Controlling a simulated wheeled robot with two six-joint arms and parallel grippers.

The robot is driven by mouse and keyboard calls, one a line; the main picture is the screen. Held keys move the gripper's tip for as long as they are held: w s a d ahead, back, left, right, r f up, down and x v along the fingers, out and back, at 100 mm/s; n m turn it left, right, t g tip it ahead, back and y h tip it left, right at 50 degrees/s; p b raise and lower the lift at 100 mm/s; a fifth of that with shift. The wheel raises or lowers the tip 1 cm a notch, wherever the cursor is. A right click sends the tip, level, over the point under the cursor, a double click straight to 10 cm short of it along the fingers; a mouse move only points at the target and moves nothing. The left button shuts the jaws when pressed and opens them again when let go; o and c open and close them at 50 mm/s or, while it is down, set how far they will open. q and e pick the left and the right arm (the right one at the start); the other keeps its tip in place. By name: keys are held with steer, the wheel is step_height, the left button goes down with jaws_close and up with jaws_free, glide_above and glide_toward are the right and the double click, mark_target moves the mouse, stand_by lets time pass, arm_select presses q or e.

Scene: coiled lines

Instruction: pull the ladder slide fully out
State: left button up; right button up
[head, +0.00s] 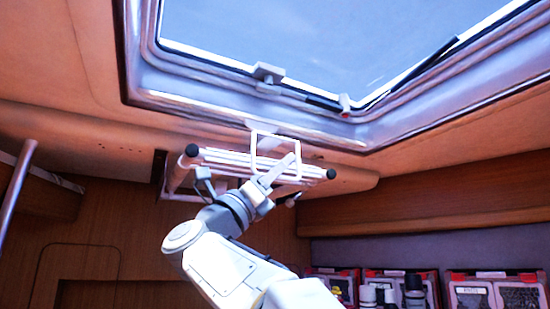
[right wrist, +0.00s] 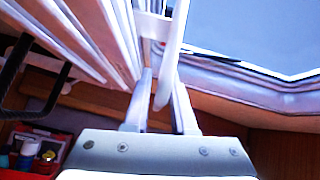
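The ladder slide (head: 230,158) is a stack of pale rails with black end caps, stowed under the ceiling below the hatch. In the right wrist view its rails (right wrist: 85,35) fill the upper left. A white rectangular loop handle (head: 254,143) stands at its front. My right gripper (head: 291,163) reaches up to the handle's lower right part. In the right wrist view the handle's bar (right wrist: 172,60) runs down between the two fingers (right wrist: 161,88). A gap shows between the bar and the left finger, so the gripper looks open around it. My left gripper is out of view.
The hatch frame (head: 200,98) with its glass is just above the ladder. A metal pole (head: 17,190) stands at the left. Red-framed boxes (head: 497,290) and several bottles (head: 414,292) stand at the lower right. A wood wall is behind.

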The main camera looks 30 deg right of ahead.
jaws_close()
stand_by(1.4)
